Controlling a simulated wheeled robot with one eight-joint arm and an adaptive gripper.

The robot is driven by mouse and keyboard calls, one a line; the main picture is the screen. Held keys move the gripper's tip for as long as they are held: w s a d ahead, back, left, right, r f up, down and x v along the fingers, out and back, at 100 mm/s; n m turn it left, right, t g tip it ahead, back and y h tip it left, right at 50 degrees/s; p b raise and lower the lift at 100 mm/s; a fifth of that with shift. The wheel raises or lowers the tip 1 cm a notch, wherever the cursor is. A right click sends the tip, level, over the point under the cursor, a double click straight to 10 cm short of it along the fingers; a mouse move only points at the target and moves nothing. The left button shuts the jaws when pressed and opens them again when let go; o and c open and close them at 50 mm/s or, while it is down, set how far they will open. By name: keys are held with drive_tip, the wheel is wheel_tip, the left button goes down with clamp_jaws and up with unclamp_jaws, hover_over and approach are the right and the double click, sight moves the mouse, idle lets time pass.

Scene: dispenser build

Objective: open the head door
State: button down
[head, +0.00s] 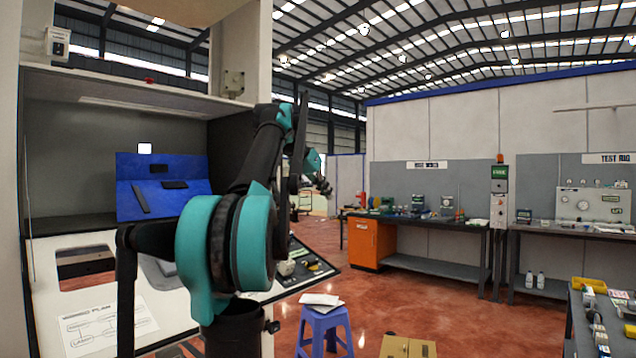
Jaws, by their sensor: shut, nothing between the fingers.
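A tall pale cabinet (238,40) fills the left side of the head view. It has a wide open bay with a grey back wall (70,140) and a dark right side. A blue tilted panel (150,205) stands inside the bay. I cannot tell which part is the head door; my arm covers some of the cabinet's right side. My teal and black arm rises in front of the cabinet and bends over to the right. My gripper (325,187) is small in view, right of the cabinet's edge. It is shut and empty, and looks apart from the cabinet.
A white sloped worktop with a plan sheet (105,325) lies below the bay. A small control panel (312,268) sticks out right of my arm. A blue stool (325,325) with papers and a yellow box (407,345) stand on the floor.

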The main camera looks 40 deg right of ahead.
drive_tip(key=shift+s+d+f, duration=0.1)
drive_tip(key=shift+d+f, duration=0.05)
drive_tip(key=shift+f, duration=1)
drive_tip(key=shift+s+d+f, duration=0.1)
drive_tip(key=shift+f, duration=1.05)
wheel_tip(320, 180, down, 12)
drive_tip(key=m+t, duration=0.1)
drive_tip(key=t, duration=0.1)
drive_tip(key=shift+s+r, duration=0.15)
drive_tip(key=shift+r, duration=0.05)
